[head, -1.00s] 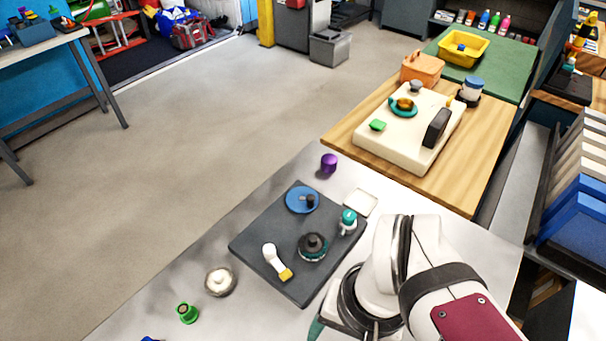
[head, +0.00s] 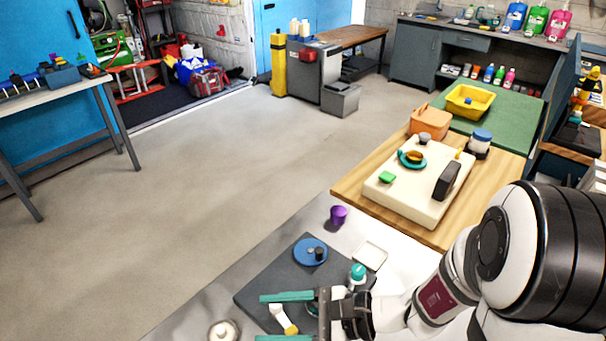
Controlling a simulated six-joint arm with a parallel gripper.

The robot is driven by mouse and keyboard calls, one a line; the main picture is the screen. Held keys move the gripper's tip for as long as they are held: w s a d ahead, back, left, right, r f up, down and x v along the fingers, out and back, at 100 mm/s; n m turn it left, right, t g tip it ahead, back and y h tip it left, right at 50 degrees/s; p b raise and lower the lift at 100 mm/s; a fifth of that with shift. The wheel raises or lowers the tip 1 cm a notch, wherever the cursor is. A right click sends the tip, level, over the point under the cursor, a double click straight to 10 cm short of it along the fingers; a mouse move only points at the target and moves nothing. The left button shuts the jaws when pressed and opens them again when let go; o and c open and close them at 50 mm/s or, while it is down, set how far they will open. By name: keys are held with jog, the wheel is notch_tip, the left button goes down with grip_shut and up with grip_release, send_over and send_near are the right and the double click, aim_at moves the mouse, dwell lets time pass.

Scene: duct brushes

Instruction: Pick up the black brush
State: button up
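A dark grey mat (head: 262,287) lies on the light table, partly cut off by the bottom edge. My gripper (head: 258,318) is over the mat, its two teal fingers spread apart and pointing left. I see nothing held between them. The round black brush with a teal rim, seen on the mat earlier, is now mostly or fully hidden behind my gripper. A white piece with a yellow end (head: 284,320) shows between the fingers; I cannot tell the height gap. A black upright block (head: 447,181) stands on the cream board (head: 405,207); I cannot tell if it is a brush.
A round pale piece (head: 223,331) sits left of the mat.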

jog(key=w+d+f+m+t+h, duration=0.2)
jog(key=d+f+m, duration=0.1)
jog(key=f+m, duration=0.1)
jog(key=w+d+f+m+t+h, duration=0.1)
jog(key=w+d+f+m+t, duration=0.2)
jog(key=d+f, duration=0.1)
jog(key=w+d+f+m+t+h, duration=0.2)
jog(key=w+d+f+m+t, duration=0.1)
jog(key=d+f+m, duration=0.1)
jog(key=shift+w+d+f+m+h, duration=0.2)
jog(key=shift+f+m+h, duration=0.1)
jog(key=shift+f, duration=0.1)
jog(key=x, duration=0.7)
jog(key=shift+w+f, duration=0.1)
jog(key=shift+f, duration=0.05)
grip_shut()
